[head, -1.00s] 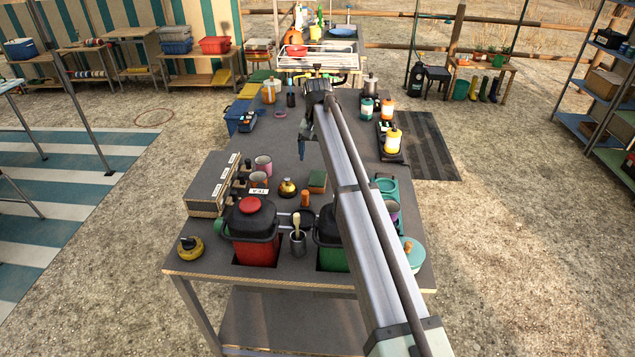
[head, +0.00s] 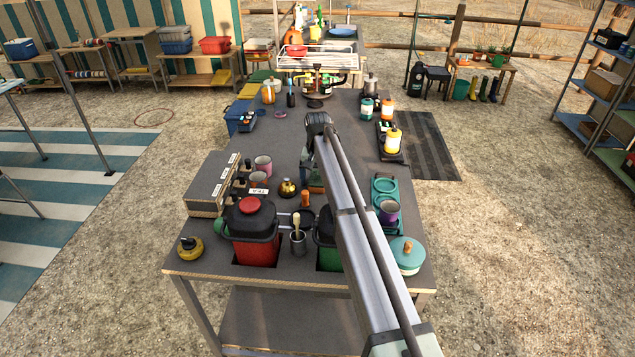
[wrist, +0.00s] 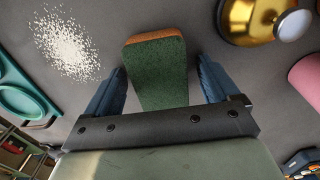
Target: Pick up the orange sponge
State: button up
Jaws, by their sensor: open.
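The orange sponge (wrist: 155,75) shows in the wrist view with a dark green scouring face and an orange strip along its far edge. It lies between the two blue fingers of my gripper (wrist: 160,68), with a gap visible on each side. My gripper is open and holds nothing. In the head view my gripper (head: 313,182) is down at the sponge's place on the grey table and my arm hides most of the sponge. How high the fingertips are above the table is hard to tell.
A brass container (wrist: 262,20) and a pink mug (wrist: 307,75) lie right of the sponge in the wrist view. A teal tray (wrist: 14,85) and a scatter of white grains (wrist: 66,45) are left. The red-lidded jug (head: 252,235) stands nearer in the head view.

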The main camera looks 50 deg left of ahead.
aim_at(318, 177)
jog(key=shift+c, duration=0.4)
jog(key=c, duration=0.9)
jog(key=shift+r, duration=0.1)
jog(key=shift+c, duration=0.2)
notch_tip(318, 177, up, 10)
